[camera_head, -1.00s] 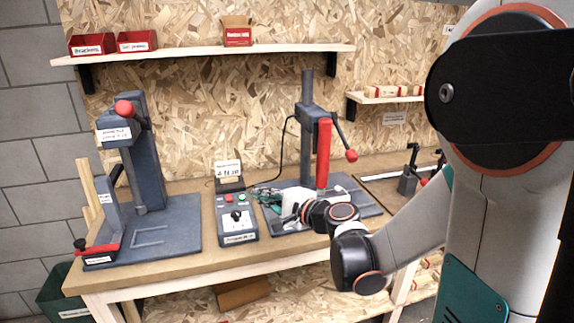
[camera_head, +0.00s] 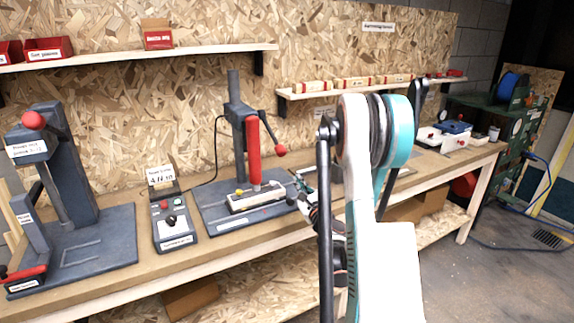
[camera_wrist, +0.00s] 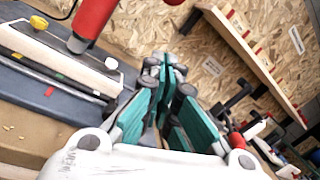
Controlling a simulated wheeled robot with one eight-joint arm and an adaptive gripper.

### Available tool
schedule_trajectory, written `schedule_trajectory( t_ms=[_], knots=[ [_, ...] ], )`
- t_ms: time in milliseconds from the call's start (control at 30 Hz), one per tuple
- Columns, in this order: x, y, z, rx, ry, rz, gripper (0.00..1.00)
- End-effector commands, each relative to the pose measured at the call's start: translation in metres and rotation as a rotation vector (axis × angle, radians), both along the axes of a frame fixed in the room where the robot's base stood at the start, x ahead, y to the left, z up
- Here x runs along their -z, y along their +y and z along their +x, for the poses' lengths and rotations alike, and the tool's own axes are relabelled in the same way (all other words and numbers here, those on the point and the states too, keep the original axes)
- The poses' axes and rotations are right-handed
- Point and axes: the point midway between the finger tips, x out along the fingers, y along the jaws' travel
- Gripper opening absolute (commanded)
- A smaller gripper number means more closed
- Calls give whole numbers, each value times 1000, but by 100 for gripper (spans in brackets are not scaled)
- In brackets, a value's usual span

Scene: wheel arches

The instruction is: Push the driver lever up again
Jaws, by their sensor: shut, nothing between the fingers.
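The driver stand (camera_head: 235,110) stands in the middle of the bench with an upright red driver (camera_head: 253,150). Its lever (camera_head: 269,134) slants down to the right and ends in a red knob (camera_head: 281,153). In the wrist view the red driver (camera_wrist: 95,15) is at the upper left, and a red piece at the top edge looks like the knob (camera_wrist: 175,2). My gripper (camera_wrist: 165,85) has teal fingers, shut and empty, to the right of the driver. In the head view my arm hides most of it, right of the stand; I cannot tell whether it touches the lever.
A pale block (camera_head: 258,195) lies under the driver on the stand's base. A control box (camera_head: 174,225) and a second press (camera_head: 65,165) stand to the left. A shelf (camera_head: 345,88) with small boxes hangs behind my arm. The bench front is clear.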

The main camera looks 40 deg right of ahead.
Motion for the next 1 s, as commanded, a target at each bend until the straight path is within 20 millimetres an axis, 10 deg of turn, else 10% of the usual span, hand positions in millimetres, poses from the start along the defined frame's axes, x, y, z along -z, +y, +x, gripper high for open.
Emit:
schedule_trajectory(
  t_ms=[467,1000],
  knots=[
    [0,-4,9,0,0,1,0],
    [-15,-35,92,-1,0,0,0]
  ],
)
